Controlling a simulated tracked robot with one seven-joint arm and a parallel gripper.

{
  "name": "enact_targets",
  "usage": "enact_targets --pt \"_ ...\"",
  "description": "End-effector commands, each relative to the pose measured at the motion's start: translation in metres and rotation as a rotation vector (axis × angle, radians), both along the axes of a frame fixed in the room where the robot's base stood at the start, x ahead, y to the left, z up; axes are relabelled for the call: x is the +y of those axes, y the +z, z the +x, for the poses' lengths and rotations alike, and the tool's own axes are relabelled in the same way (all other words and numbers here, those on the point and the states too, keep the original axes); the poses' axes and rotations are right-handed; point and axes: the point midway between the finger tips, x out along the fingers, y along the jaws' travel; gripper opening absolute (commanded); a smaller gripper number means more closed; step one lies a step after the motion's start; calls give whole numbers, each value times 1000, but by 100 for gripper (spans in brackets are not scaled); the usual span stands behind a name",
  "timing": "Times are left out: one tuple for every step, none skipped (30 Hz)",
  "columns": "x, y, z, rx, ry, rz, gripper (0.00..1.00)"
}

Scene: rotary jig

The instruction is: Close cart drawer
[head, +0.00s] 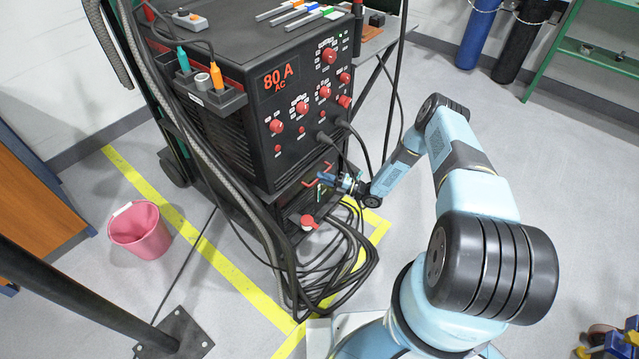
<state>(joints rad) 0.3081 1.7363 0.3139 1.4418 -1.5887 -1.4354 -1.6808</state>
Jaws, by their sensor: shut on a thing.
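The cart (200,158) stands left of centre in the head view and carries a black welding machine marked 80 A AC. The cart drawer (300,203) is low at the cart's front, under the machine's control panel. A red handle (309,183) shows at the drawer front. My gripper (325,178) reaches in from the right and is shut on the drawer handle. The fingers are small here and partly cover the handle. How far the drawer stands out is hard to tell.
Black cables (345,250) hang in loops in front of and below the drawer, close to my gripper. A pink bucket (140,230) stands on the floor at left. Yellow tape (215,258) marks the floor. Gas cylinders (478,35) stand at the back right.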

Motion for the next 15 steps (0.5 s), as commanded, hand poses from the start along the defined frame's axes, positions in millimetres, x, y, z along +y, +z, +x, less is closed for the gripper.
enact_targets --pt "-1 -3 1 5 -5 -7 0" --pt "-1 -3 2 5 -6 -7 0" --pt "0 -3 2 5 -7 -8 0" --pt "0 -3 2 5 -6 -8 0" --pt "0 -3 2 5 -6 -8 0" --pt "1 -3 2 5 -6 -8 0" --pt "1 -3 2 5 -6 -8 0" --pt "1 -3 2 5 -6 -7 0" --pt "2 -3 2 5 -6 -7 14" --pt "2 -3 2 5 -5 -6 17" --pt "2 -3 2 4 -5 -7 20" --pt "2 -2 2 4 -5 -6 24" --pt "1 -2 2 4 -6 -5 27" --pt "1 -2 2 4 -6 -5 30" --pt "1 -2 2 4 -6 -5 34"
